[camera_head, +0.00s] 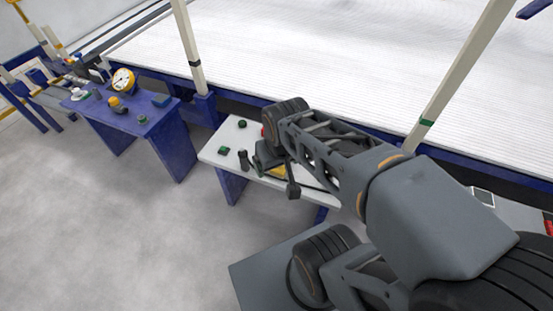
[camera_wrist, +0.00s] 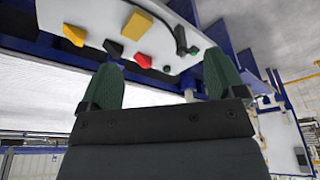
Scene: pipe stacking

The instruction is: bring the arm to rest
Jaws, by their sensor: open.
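My arm (camera_head: 330,160) reaches from the lower right up and left, folding down over the white table (camera_head: 215,155). In the wrist view my gripper (camera_wrist: 161,62) is open: its two dark green fingers stand wide apart with nothing between them. The fingers appear clear of the small things on the white table, though the exact gap cannot be told. In the head view the arm hides part of the table and the gripper's fingertips are not clear.
The white table holds a green piece (camera_head: 224,150), a dark upright piece (camera_head: 243,160), a yellow piece (camera_wrist: 137,26) and a red piece (camera_wrist: 143,60). A blue table (camera_head: 155,125) with a gauge (camera_head: 123,80) stands left. A beige post (camera_head: 460,75) rises behind my arm. Grey floor is free at lower left.

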